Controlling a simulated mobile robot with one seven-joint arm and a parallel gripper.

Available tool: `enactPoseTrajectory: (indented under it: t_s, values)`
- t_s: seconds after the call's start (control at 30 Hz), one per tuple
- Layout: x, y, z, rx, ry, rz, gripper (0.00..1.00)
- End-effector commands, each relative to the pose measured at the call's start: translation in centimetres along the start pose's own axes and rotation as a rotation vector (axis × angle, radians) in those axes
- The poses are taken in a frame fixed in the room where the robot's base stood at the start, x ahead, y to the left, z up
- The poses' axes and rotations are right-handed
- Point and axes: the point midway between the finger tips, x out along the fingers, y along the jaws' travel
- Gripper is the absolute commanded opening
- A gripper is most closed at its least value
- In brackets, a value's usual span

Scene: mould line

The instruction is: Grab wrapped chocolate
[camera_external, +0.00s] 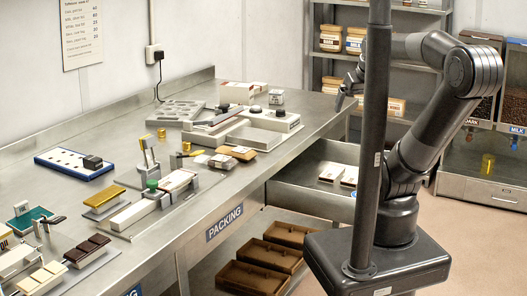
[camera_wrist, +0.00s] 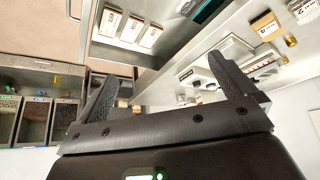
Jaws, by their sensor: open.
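Several pale wrapped bars with brown ends lie in the open drawer under the packing bench (camera_external: 338,174); three show side by side in the wrist view (camera_wrist: 131,29). A tan labelled packet (camera_external: 238,153) lies on the bench, and a similar tan packet shows at the upper right of the wrist view (camera_wrist: 265,25). I cannot tell which of these is the wrapped chocolate.
The steel bench (camera_external: 228,207) carries moulds, a white boxy device (camera_external: 262,130), a blue-edged tray (camera_external: 75,165) and a gold slab (camera_external: 103,197). Brown crates (camera_external: 268,255) stand below. Shelves (camera_external: 420,70) and dispensers (camera_external: 510,100) stand at the back right.

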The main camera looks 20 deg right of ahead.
Motion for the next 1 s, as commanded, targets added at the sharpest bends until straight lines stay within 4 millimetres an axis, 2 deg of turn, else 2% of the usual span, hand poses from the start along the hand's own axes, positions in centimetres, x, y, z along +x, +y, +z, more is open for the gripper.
enactPoseTrajectory:
  t_s: [0.07,0.5,0.77,0.87,1.0]
  values:
    - [0.0,0.0,0.0,0.000,0.000,0.000,0.93]
    - [0.0,0.0,0.0,0.000,0.000,0.000,0.57]
    - [0.0,0.0,-0.2,-0.002,0.000,0.000,0.56]
    - [-0.1,-0.3,-1.4,-0.013,-0.001,-0.002,0.56]
    - [-0.3,-1.4,-5.4,-0.049,-0.002,-0.006,0.56]
